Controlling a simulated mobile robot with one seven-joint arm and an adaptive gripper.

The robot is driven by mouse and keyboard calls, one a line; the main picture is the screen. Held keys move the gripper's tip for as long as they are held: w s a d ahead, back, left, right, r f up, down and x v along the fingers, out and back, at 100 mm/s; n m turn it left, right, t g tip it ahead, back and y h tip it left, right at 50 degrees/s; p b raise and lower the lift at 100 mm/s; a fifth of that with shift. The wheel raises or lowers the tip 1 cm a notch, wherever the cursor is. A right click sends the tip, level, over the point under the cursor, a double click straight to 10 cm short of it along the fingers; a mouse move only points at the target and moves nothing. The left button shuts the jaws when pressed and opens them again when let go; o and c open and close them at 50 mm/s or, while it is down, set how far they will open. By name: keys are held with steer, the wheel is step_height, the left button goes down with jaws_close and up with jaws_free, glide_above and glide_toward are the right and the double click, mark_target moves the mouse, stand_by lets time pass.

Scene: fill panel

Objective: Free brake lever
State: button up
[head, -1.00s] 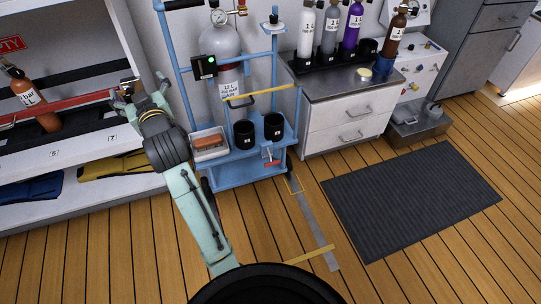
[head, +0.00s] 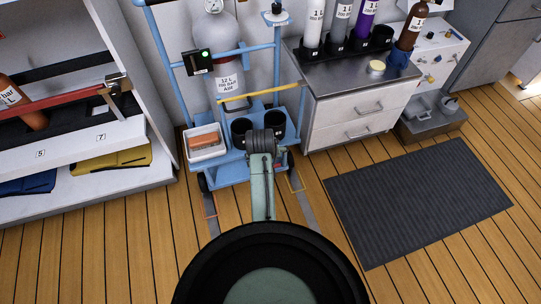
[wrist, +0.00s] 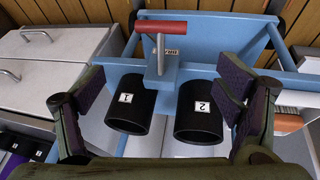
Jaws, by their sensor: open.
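The brake lever, a red handle (wrist: 160,27) on a grey metal stem (wrist: 160,55), stands at the lower front of the blue cart (wrist: 225,30) in the wrist view. In the head view, my arm stands in front of the blue cart (head: 228,174) and hides the lever and my fingers.
Two black cup holders (wrist: 129,104), numbered 1 and 2, sit on the cart. A white tray (head: 205,153) with an orange block is at its left. A yellow bar (head: 258,93) crosses above. A drawer cabinet (head: 350,118) stands right; a dark mat (head: 415,200) lies on the floor.

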steer(key=x, duration=0.8)
steer(key=shift+f, duration=0.3)
steer(key=shift+c, duration=0.5)
